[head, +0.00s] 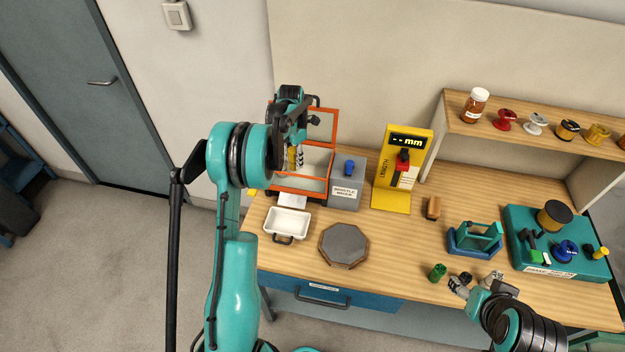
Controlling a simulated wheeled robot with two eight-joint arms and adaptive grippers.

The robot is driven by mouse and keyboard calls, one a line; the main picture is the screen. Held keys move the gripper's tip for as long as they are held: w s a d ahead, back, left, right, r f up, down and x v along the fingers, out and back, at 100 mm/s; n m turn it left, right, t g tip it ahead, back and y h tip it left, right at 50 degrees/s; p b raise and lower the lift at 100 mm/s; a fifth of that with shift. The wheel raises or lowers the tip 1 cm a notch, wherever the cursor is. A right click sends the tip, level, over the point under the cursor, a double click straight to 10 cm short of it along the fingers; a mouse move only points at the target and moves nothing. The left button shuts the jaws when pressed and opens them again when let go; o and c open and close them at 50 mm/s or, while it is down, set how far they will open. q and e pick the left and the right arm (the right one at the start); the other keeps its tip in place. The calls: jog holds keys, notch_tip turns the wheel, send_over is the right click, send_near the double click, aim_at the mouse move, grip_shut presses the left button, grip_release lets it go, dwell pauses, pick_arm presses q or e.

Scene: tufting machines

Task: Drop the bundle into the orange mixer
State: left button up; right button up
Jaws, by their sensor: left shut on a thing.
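The orange mixer (335,128) is an orange open frame with clear panels at the back left of the workbench. My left gripper (294,160) is inside or just in front of its frame, pointing down, and my arm covers part of the mixer. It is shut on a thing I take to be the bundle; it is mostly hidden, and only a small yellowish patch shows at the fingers. I cannot tell its height above the mixer's floor. My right gripper (474,283) is low over the front right of the bench, its fingers apart and seemingly empty.
Right of the mixer are a grey block with a blue knob (345,190) and a yellow gauge (393,193). A white tray (287,222) and an octagonal grey plate (343,244) lie in front. A green cylinder (437,272) is near my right gripper. Spools line the shelf (550,128).

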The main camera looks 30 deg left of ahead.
pick_arm(q)
jog(key=shift+s, duration=0.1)
jog(key=o, duration=1.2)
jog(key=shift+o, duration=0.2)
notch_tip(320, 180, up, 12)
jog(key=shift+d, duration=0.1)
